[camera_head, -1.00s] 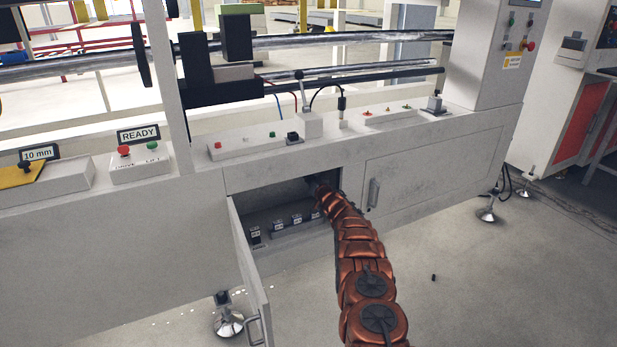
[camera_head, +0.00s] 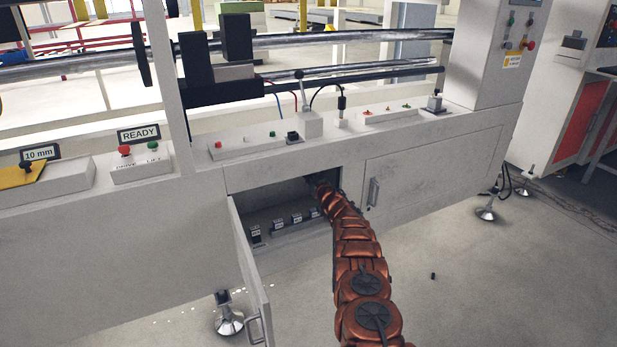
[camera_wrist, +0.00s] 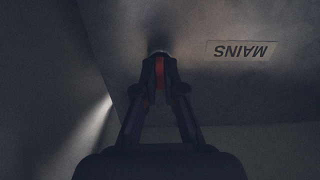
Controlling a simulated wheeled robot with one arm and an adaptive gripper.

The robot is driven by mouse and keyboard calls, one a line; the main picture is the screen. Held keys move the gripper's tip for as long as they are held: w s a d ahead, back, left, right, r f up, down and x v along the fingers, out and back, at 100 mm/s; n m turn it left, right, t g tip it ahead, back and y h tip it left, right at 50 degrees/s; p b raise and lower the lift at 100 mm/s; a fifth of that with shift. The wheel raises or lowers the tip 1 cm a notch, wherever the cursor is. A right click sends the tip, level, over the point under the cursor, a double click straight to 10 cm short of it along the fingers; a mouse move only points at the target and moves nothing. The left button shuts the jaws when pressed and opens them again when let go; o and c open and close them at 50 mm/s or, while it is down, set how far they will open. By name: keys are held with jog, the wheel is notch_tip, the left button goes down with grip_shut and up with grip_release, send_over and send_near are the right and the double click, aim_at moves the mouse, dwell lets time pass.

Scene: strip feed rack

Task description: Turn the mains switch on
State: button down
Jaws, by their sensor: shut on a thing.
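In the wrist view, my gripper (camera_wrist: 160,66) is shut on a small part with a red strip (camera_wrist: 160,80) showing between its fingers. I take this part to be the mains switch; the fingers hide most of it, and its position cannot be read. The MAINS label (camera_wrist: 241,49) appears upside down on the dark panel, to the right of the fingertips. In the head view, my arm reaches into the open cabinet, where my gripper and the switch are hidden.
The open cabinet door (camera_head: 250,275) stands to the left of my arm. A row of small breakers (camera_head: 279,226) lies low inside the cabinet. A closed door with a handle (camera_head: 373,192) is to the right. The cabinet's upper edge is close above my arm.

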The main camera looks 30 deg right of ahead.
jog(key=shift+r, duration=0.1)
jog(key=c, duration=1.3)
grip_release()
jog(key=shift+s, duration=0.1)
jog(key=shift+s+a, duration=0.15)
jog(key=shift+s, duration=1.8)
jog(key=shift+s+a, duration=0.15)
jog(key=shift+s, duration=1.85)
jog(key=shift+s+a, duration=0.15)
jog(key=shift+s, duration=1.8)
